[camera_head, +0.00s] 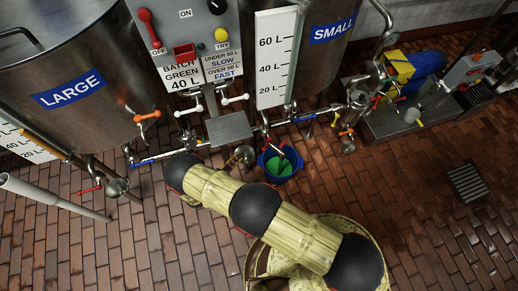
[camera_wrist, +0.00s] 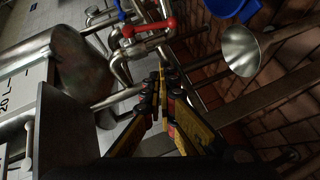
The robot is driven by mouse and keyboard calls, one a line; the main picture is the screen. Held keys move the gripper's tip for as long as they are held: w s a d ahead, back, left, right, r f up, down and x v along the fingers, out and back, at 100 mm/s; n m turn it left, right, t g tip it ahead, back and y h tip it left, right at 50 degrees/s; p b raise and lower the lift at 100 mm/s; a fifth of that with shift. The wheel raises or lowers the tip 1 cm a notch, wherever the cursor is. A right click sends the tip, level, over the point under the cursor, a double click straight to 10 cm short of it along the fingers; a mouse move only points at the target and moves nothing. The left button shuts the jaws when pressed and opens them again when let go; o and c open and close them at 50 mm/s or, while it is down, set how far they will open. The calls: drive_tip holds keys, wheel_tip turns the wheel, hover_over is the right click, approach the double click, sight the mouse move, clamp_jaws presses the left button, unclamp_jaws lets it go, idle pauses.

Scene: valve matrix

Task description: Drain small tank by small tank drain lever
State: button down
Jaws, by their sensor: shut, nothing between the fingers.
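The small tank, with its blue SMALL label, stands at the top right of the head view (camera_head: 333,62). Below it are pipes with a red lever (camera_head: 305,118). The wrist view shows a red lever (camera_wrist: 150,27) on pipes just beyond the fingertips, with a blue handle near it. I cannot tell which of these is the small tank drain lever. My gripper (camera_wrist: 162,84) is shut and empty, pointing toward the pipes, apart from the red lever as far as I can see. In the head view it is hidden by my arm.
A blue bucket (camera_head: 279,164) with green liquid stands on the brick floor below the pipes. A metal funnel (camera_wrist: 241,50) is right of my fingers. The large tank (camera_head: 85,75) and control panel (camera_head: 190,40) are left of the small tank. Pipes crowd the gripper.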

sight(266, 146)
drive_tip(key=w+d+f+n+b, duration=0.1)
drive_tip(key=w+d+f+b, duration=0.2)
drive_tip(key=w+d, duration=0.4)
drive_tip(key=shift+w+d+b, duration=0.4)
drive_tip(key=shift+d+b, duration=0.25)
drive_tip(key=shift+d, duration=1)
